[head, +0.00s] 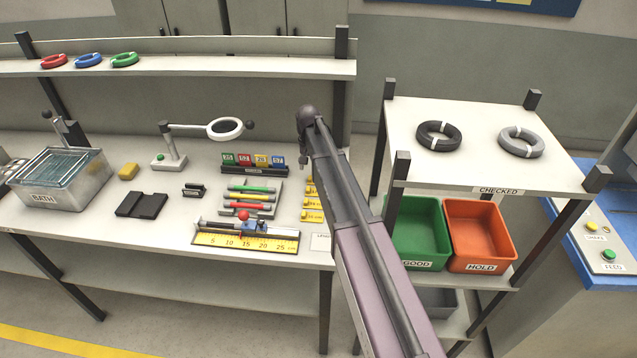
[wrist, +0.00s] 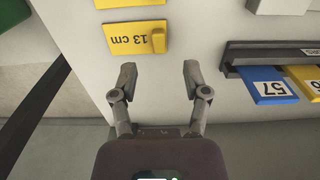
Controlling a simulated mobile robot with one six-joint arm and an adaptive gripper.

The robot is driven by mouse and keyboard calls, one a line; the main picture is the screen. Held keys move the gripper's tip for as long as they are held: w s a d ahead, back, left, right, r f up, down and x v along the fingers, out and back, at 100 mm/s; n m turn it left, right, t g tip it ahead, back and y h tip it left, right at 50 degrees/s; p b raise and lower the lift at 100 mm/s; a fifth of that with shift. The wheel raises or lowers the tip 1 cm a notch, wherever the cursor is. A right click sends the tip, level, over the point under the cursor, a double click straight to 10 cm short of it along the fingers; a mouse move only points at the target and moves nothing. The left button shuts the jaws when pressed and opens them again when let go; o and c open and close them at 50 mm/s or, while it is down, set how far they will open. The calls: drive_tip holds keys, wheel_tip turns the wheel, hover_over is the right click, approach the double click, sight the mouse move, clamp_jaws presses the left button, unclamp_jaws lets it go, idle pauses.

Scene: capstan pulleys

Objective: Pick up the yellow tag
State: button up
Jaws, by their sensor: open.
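A yellow tag (head: 262,160) sits in a dark rack (head: 254,170) at the back of the workbench, between a red and a blue tag. My gripper (wrist: 159,74) is open and empty. It is to the left of the rack in the wrist view, apart from the tag. In the head view my gripper is mostly hidden by my arm.
Red (head: 230,159) and green tags stand in the same rack. Coloured pens (head: 250,197) and a ruler fixture (head: 245,238) lie in front of it. A magnifier (head: 224,128) stands to the left. A shelf with green (head: 418,232) and orange bins (head: 480,235) is to the right.

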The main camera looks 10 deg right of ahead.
sight(310, 177)
drive_tip(key=shift+s+f+b, duration=0.2)
drive_tip(key=shift+f+b, duration=1.85)
drive_tip(key=shift+f, duration=0.25)
clamp_jaws()
